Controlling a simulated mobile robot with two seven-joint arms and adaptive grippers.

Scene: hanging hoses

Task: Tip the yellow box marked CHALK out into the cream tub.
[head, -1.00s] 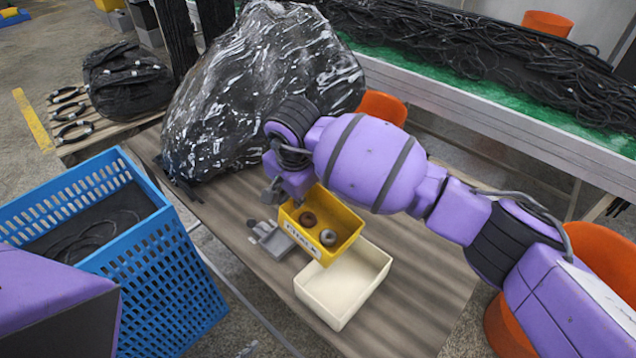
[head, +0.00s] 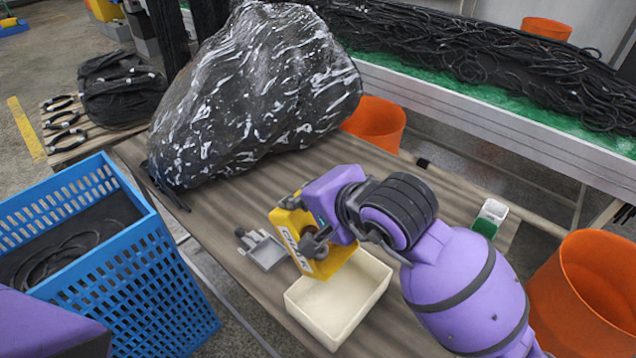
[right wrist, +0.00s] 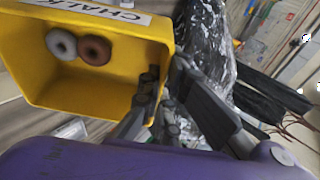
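The yellow box marked CHALK (head: 326,266) is held up over the back edge of the cream tub (head: 318,308), steeply tilted. In the right wrist view the box (right wrist: 105,85) still holds a grey ring (right wrist: 62,44) and a brown ring (right wrist: 95,50), lying near the labelled wall. My right gripper (head: 312,242) is shut on a wall of the box, with one finger inside it in the right wrist view (right wrist: 152,100). The visible inside of the tub is empty; part of it is hidden by the box and arm. My left gripper is out of view.
A blue basket (head: 130,270) stands at the left, and a large black wrapped bundle (head: 255,95) at the back. A green-and-white container (head: 490,217) stands at the right, near an orange bin (head: 590,290).

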